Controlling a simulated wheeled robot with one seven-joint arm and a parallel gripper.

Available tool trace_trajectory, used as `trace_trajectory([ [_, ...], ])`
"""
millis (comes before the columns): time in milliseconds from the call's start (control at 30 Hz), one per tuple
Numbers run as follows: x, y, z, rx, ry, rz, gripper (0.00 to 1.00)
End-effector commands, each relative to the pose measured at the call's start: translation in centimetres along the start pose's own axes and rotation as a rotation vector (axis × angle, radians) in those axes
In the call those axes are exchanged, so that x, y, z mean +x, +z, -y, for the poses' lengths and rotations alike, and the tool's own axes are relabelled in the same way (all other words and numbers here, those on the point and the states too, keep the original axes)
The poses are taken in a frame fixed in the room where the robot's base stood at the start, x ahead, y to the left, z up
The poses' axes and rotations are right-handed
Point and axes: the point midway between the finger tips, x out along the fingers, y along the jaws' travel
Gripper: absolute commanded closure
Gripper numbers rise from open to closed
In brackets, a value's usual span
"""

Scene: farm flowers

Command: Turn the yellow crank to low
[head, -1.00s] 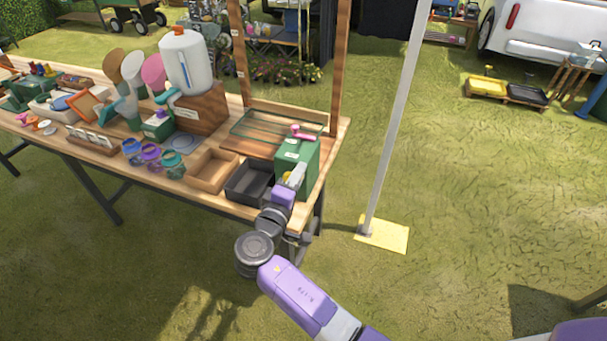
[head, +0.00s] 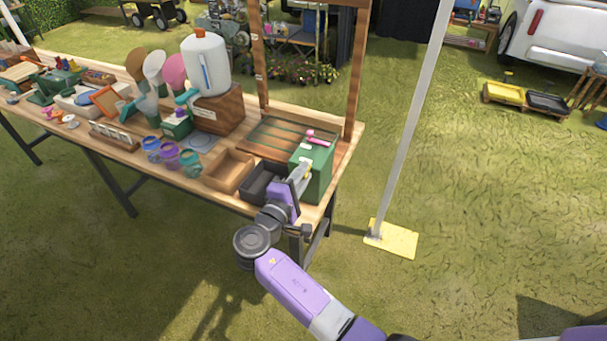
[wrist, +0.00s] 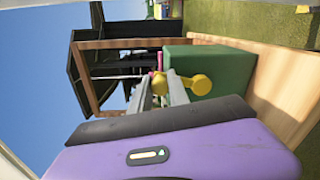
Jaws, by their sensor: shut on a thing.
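The green box (head: 318,168) stands at the right front corner of the wooden table, with a pink crank (head: 318,138) on its top. The yellow crank is on the box's front face; in the wrist view its round hub (wrist: 202,84) is against the green box (wrist: 222,68), and its handle end lies between my fingertips. My gripper (head: 304,174) reaches the box from the front, and its fingers (wrist: 160,88) are shut on the crank's handle. In the head view the fingers hide most of the crank. I cannot read any setting marks.
A black tray (head: 262,184) and a wooden tray (head: 228,172) sit just left of the box. A wooden frame post (head: 355,75) rises behind it. A grey pole on a yellow base plate (head: 398,241) stands on the grass to the right.

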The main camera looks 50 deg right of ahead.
Motion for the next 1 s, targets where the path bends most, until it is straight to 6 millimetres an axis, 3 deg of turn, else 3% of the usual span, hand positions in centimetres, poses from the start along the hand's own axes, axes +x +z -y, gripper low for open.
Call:
trace_trajectory([
  [167, -0.1, -0.2, 0.0, 0.002, 0.000, -0.006, 1.00],
  [200, -0.1, -0.2, 0.0, 0.002, 0.000, -0.006, 0.71],
  [300, -0.1, -0.1, 0.0, 0.002, 0.000, -0.005, 0.57],
  [667, -0.5, -0.1, 0.1, 0.002, 0.000, -0.002, 0.57],
  [1000, -5.6, -0.2, 0.2, 0.002, 0.000, -0.006, 0.57],
])
